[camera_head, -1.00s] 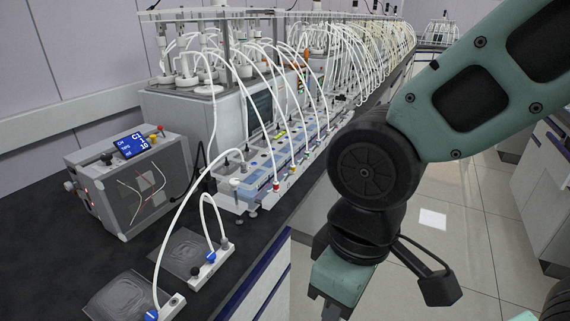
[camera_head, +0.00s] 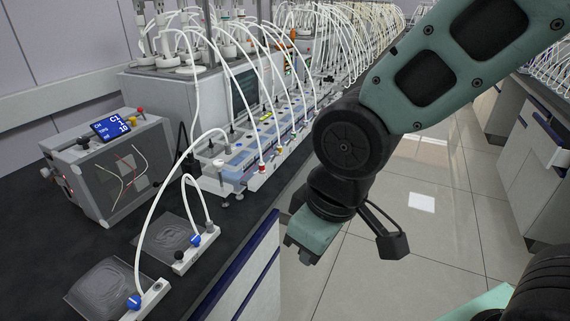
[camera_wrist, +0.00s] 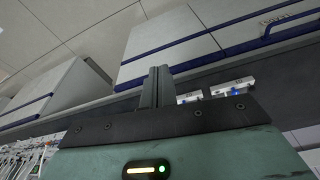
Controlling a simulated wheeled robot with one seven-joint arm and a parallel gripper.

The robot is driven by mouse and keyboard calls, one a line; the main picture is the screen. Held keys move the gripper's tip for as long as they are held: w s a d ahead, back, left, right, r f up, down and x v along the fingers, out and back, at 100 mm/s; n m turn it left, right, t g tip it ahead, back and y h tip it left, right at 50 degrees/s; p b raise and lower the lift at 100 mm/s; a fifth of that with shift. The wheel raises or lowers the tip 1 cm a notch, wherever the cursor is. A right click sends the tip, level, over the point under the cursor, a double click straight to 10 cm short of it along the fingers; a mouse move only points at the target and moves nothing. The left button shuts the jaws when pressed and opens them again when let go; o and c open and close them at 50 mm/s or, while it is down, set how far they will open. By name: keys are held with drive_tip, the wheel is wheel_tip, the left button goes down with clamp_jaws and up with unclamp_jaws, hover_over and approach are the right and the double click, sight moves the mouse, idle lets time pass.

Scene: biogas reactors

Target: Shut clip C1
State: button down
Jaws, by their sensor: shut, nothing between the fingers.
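My gripper (camera_head: 308,243) hangs in front of the bench, to the right of its front edge and apart from everything. In the wrist view its two fingers (camera_wrist: 158,88) are pressed together with nothing between them. Two white blocks lie near the bench's front edge. The nearer block (camera_head: 155,292) carries a blue knob (camera_head: 134,301); the farther block (camera_head: 180,268) carries a blue knob (camera_head: 195,240) and dark knobs. White tubes run to both. Small parts of two white blocks (camera_wrist: 233,86) show beyond the fingers in the wrist view. No clip label C1 is readable.
A grey box (camera_head: 112,170) with a lit display reading C1 and 10 stands at the left. Clear bags (camera_head: 105,287) lie beside the blocks. A long row of tubed reactors (camera_head: 250,130) fills the back. The floor (camera_head: 400,260) right of the bench is open.

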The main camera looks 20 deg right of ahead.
drive_tip(key=w+d+f+t+y+b, duration=0.2)
drive_tip(key=w+f+t+b, duration=0.3)
drive_tip(key=w, duration=0.6)
drive_tip(key=m+t+y+b, duration=0.1)
drive_tip(key=t+y+b, duration=0.8)
drive_tip(key=b, duration=0.5)
approach(276, 153)
drive_tip(key=s+d+f+h, duration=0.1)
drive_tip(key=s+d+f, duration=0.1)
drive_tip(key=s+d, duration=0.3)
drive_tip(key=shift+s+a+t, duration=0.4)
drive_tip(key=shift+s+a, duration=0.05)
drive_tip(key=shift+s, duration=0.2)
drive_tip(key=x, duration=1.4)
